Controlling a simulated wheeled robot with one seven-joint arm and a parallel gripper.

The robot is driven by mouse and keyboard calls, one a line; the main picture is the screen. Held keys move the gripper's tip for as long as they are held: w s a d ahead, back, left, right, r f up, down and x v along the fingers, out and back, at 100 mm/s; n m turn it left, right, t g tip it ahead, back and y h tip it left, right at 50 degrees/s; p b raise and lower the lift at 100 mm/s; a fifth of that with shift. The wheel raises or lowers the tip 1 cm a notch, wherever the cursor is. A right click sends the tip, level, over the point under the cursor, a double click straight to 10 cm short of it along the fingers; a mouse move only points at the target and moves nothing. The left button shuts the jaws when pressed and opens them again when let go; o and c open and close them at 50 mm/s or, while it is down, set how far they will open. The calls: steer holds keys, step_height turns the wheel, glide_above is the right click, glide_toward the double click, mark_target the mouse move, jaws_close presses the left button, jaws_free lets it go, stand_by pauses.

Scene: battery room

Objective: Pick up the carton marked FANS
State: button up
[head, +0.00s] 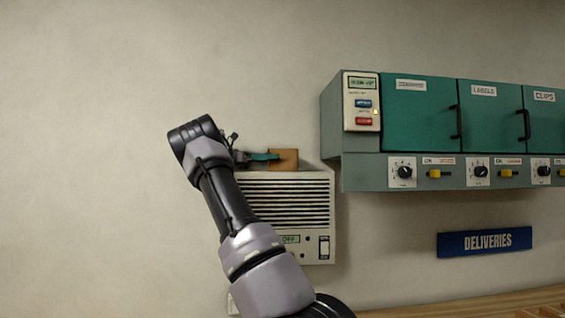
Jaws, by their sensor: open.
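A small brown carton (289,158) sits on top of a pale louvred wall unit, near its right end. No marking can be read on it, so I cannot tell if it says FANS. My gripper (243,155) is just left of the carton, above the unit's top, partly hidden behind my wrist. It is open, with nothing seen held. A teal strip (265,156) shows between the gripper and the carton. I cannot tell whether it is part of the gripper or a separate thing, or whether it touches the carton.
The louvred unit (318,205) has an OFF display and a switch. A teal cabinet (420,115) with labelled doors, knobs and yellow levers projects on the right. A blue DELIVERIES sign (485,242) hangs above a wooden surface (480,306). The wall at left is bare.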

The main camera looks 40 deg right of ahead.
mark_target(283, 157)
steer(key=x, duration=0.4)
steer(key=shift+s+d, duration=0.1)
steer(key=shift+d, duration=0.3)
steer(key=c, duration=1.5)
jaws_close()
